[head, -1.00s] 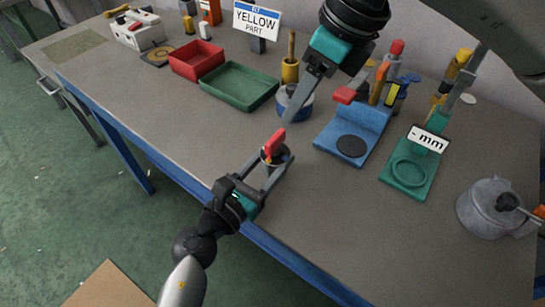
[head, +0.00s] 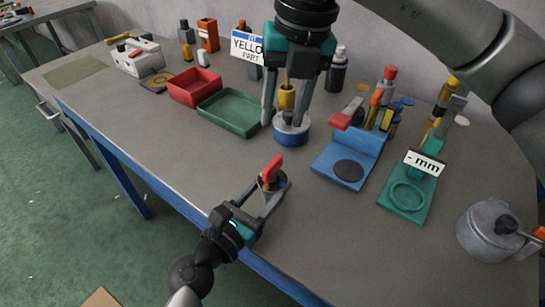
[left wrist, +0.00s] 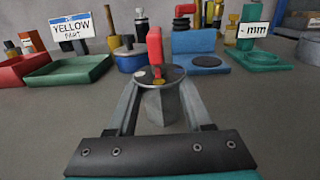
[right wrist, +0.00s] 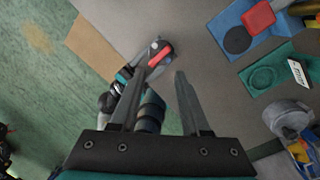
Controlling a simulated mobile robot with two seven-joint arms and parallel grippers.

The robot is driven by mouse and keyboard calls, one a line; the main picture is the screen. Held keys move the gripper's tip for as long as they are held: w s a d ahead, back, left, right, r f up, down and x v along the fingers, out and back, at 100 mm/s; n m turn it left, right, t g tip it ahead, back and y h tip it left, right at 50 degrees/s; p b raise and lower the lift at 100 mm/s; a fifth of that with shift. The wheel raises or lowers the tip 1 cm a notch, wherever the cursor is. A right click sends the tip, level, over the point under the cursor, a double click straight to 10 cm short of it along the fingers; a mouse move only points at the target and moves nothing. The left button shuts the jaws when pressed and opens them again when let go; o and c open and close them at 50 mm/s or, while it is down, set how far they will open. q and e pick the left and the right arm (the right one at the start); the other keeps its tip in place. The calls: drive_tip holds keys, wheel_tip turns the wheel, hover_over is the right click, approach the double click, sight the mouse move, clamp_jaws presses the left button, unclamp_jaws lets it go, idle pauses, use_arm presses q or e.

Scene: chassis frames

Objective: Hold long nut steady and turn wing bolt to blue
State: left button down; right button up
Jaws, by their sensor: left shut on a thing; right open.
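The long nut (left wrist: 160,106) is a grey upright body on the bench. My left gripper (head: 268,198) is shut on it, one finger on each side. The red wing bolt (head: 271,170) stands on top, with a dark round disc (left wrist: 172,73) under its wing. A small yellow mark shows on the disc in the left wrist view. My right gripper (head: 288,118) is open and empty, fingers pointing down, apart from the bolt. In the right wrist view the wing bolt (right wrist: 160,55) shows beyond its fingertips. The nut's lower part is partly hidden by the left fingers.
A blue round pot (head: 290,138) appears behind the right fingers. Green tray (head: 232,130), red tray (head: 195,103), blue stand (head: 333,170) and green stand (head: 420,205) stand around. A sign (head: 247,47) reads "YELLOW PART". A grey pot (head: 480,245) is at right. The bench front is clear.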

sight(273, 163)
drive_tip(key=f+m, duration=0.2)
drive_tip(key=f, duration=0.1)
drive_tip(key=a+f+m+h, duration=0.1)
drive_tip(key=f+m, duration=0.2)
drive_tip(key=f, duration=0.1)
drive_tip(key=f+m, duration=0.3)
drive_tip(key=shift+w+a+f+g+h, duration=0.1)
drive_tip(key=shift+a+f+g+h, duration=0.2)
drive_tip(key=shift+f+g, duration=0.1)
drive_tip(key=shift+r, duration=0.1)
clamp_jaws()
idle(0.4)
